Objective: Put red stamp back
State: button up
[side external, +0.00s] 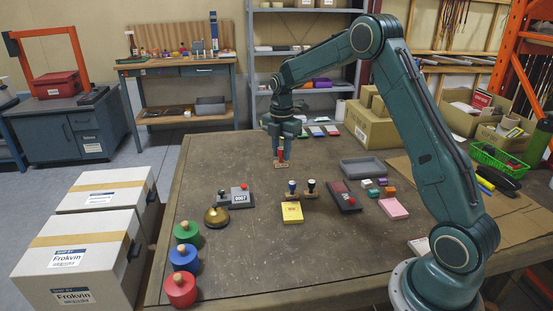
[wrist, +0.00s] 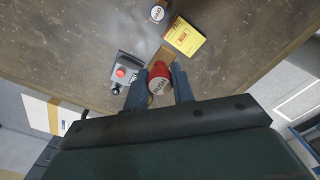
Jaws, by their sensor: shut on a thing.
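The red stamp (side external: 281,155) has a red handle and a wooden base. My gripper (side external: 282,141) is shut on its handle and holds it upright above the table, apart from everything below. In the wrist view the round red top of the stamp (wrist: 158,82) sits between the two fingers (wrist: 156,90), with part of its wooden base showing beyond. A blue-topped stamp (side external: 291,187) and a black-topped stamp (side external: 311,186) stand side by side on the table, below and slightly right of my gripper.
A yellow box (side external: 292,213) lies in front of the standing stamps. A grey numbered device with a red button (side external: 240,196) and a brass dome (side external: 216,217) are to the left. The far left table is clear.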

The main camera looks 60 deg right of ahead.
notch_tip(320, 180, up, 5)
jog(key=w, duration=0.3)
notch_tip(320, 180, down, 15)
jog(key=shift+s+d+f, duration=0.15)
jog(key=shift+d+f, duration=0.05)
jog(key=shift+d, duration=0.15)
dwell(0.4)
jog(key=shift+f, duration=0.1)
jog(key=shift+f, duration=2.05)
jog(key=shift+f, duration=0.1)
jog(key=o, duration=0.8)
